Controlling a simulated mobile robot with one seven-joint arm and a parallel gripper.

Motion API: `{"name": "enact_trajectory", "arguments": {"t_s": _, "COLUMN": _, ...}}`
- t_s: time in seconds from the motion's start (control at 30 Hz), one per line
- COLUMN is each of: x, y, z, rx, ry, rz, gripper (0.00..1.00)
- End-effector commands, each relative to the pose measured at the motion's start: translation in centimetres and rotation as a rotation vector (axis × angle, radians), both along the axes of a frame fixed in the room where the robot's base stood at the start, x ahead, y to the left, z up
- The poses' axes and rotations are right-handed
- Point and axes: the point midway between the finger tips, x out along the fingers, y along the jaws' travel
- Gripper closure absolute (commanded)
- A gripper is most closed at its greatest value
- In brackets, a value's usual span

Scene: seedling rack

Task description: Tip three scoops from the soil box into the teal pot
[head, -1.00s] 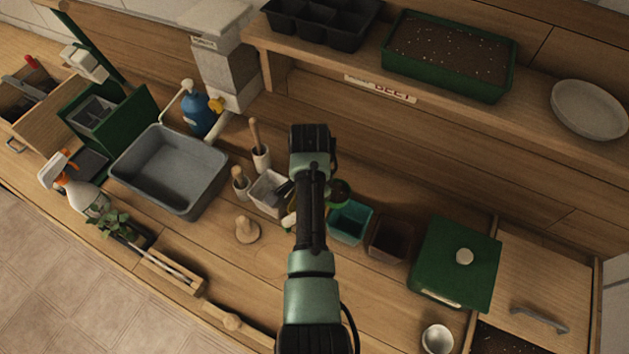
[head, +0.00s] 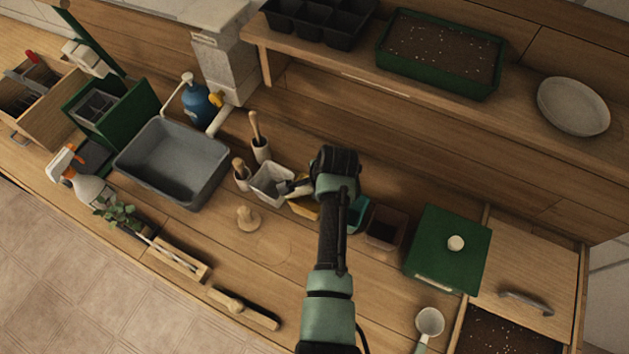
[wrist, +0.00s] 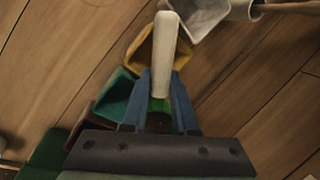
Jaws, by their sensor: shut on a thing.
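The teal pot (head: 358,212) is partly behind my arm in the head view. It also shows in the wrist view (wrist: 112,97), left of my fingers. My gripper (wrist: 161,88) is shut on a cream rod-like handle (wrist: 165,45) with a green part between the fingers. Its far end points over the yellow pot (wrist: 138,50); what tool it belongs to is hidden. The soil box (head: 460,332), at the bottom right, holds dark soil and is partly covered by a wooden lid. A pale scoop (head: 429,323) lies beside it, apart from my gripper.
A brown pot (head: 386,229) stands right of the teal pot, and a white pot (head: 268,186) left of the yellow one. A grey tub (head: 170,165) is left.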

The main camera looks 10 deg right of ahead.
Motion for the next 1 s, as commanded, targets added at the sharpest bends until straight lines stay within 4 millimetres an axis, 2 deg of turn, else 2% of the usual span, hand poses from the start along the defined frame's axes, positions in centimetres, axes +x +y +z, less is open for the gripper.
{"name": "enact_trajectory", "arguments": {"t_s": 0.5, "x": -1.0, "y": -0.8, "z": 0.2, "rx": 0.192, "ry": -0.55, "rz": -0.082, "gripper": 1.0}}
{"name": "enact_trajectory", "arguments": {"t_s": 1.0, "x": -1.6, "y": -1.3, "z": 0.9, "rx": 0.296, "ry": -0.852, "rz": -0.154, "gripper": 1.0}}
